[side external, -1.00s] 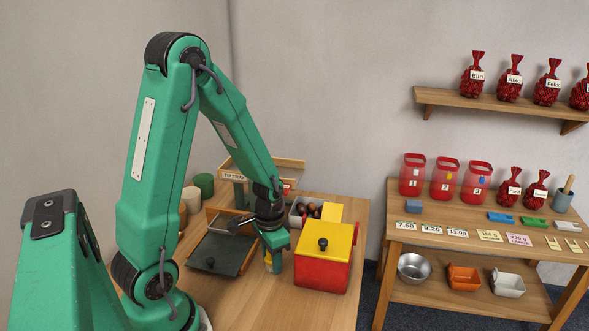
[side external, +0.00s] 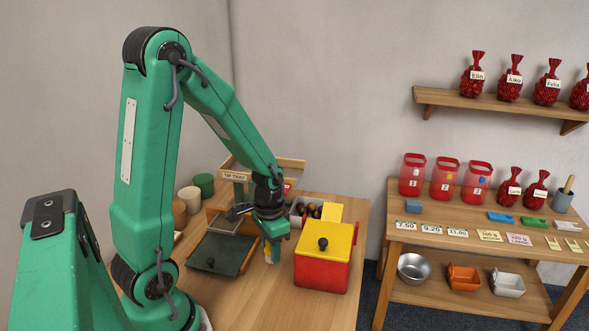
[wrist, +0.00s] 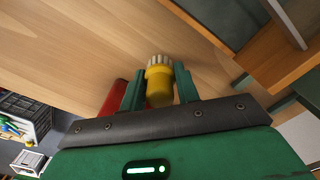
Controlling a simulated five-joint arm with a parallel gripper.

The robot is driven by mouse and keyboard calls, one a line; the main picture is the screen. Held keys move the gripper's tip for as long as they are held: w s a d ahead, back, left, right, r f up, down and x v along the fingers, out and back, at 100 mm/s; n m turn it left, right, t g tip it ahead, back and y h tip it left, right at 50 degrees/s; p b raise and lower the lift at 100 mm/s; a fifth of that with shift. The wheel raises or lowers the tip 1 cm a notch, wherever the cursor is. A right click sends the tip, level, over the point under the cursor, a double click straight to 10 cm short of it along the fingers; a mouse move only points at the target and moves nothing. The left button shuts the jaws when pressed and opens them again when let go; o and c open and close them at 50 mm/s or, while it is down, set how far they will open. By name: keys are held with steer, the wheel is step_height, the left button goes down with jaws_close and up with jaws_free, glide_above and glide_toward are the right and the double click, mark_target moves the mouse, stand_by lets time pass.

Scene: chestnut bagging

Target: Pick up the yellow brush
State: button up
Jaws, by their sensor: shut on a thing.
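The yellow brush (wrist: 158,88) sits between the two green fingers of my gripper (wrist: 158,77) in the wrist view, with its pale bristles pointing away from the palm. The fingers press on it from both sides. In the side view my gripper (side external: 272,256) points down over the wooden table, between the dark lidded box and the red box. There the brush is mostly hidden by the fingers, with only a little yellow showing. I cannot tell how far its lower end is above the table.
A red box with a yellow lid and black knob (side external: 322,275) stands close on the right. A dark-lidded box (side external: 218,254) lies on the left. Chestnuts (side external: 308,210), cups (side external: 190,198) and the tip tray (side external: 235,178) are behind. Bare table (side external: 262,302) lies in front.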

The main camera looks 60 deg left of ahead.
steer(key=s+d+r, duration=0.2)
steer(key=d+r, duration=0.6)
steer(key=d, duration=0.3)
steer(key=shift+s+d, duration=0.15)
steer(key=shift+d, duration=0.1)
stand_by(0.5)
step_height(320, 180, up, 17)
steer(key=w+a+r+n, duration=0.15)
steer(key=w+a, duration=0.25)
steer(key=a, duration=0.4)
steer(key=w+a+n, duration=0.3)
steer(key=w+a, duration=0.2)
steer(key=a, duration=0.4)
steer(key=s+a+f+n, duration=0.1)
steer(key=s+a+n, duration=0.1)
steer(key=a, duration=0.9)
steer(key=s+a+f+n, duration=0.1)
steer(key=a+f+n, duration=0.15)
steer(key=a, duration=0.75)
steer(key=shift+f, duration=1.85)
